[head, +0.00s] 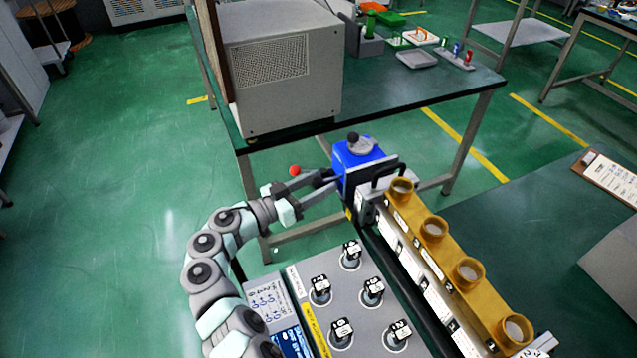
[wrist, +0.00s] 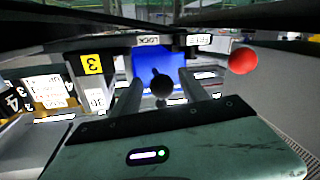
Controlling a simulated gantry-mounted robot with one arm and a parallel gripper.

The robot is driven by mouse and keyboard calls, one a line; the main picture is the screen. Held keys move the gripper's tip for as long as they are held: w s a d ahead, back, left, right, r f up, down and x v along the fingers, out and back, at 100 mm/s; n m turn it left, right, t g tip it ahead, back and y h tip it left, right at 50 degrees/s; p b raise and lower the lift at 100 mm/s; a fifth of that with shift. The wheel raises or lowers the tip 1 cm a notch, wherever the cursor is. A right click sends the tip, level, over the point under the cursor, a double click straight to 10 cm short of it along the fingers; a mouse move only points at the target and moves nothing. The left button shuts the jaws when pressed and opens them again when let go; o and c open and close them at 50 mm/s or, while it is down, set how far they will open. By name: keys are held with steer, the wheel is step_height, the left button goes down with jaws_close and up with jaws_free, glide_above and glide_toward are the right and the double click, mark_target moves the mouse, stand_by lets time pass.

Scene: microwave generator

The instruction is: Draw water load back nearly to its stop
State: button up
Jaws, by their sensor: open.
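A blue block (head: 358,155), which I take to be the water load, sits at the far end of the brass-coloured waveguide row (head: 450,260). It has a grey disc and a black knob (head: 352,138) on top. My gripper (head: 334,182) is open beside the block's left side, close to it; I cannot tell if it touches. In the wrist view the blue face (wrist: 160,65) lies ahead between my fingers (wrist: 160,78). A dark ball (wrist: 161,85) also shows between them. A red ball (head: 294,170) is just beyond my gripper; it also shows in the wrist view (wrist: 243,61).
A panel with several black knobs (head: 350,250) is at the front. A green-topped bench (head: 400,105) with a large grey cabinet (head: 285,70) stands behind. Another table (head: 520,215) with a clipboard (head: 612,178) is at right. Floor at left is clear.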

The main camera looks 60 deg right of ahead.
steer(key=p+v, duration=0.1)
steer(key=v, duration=0.9)
steer(key=shift+w+a+p, duration=0.15)
steer(key=shift+a+p, duration=0.1)
steer(key=shift+p, duration=0.15)
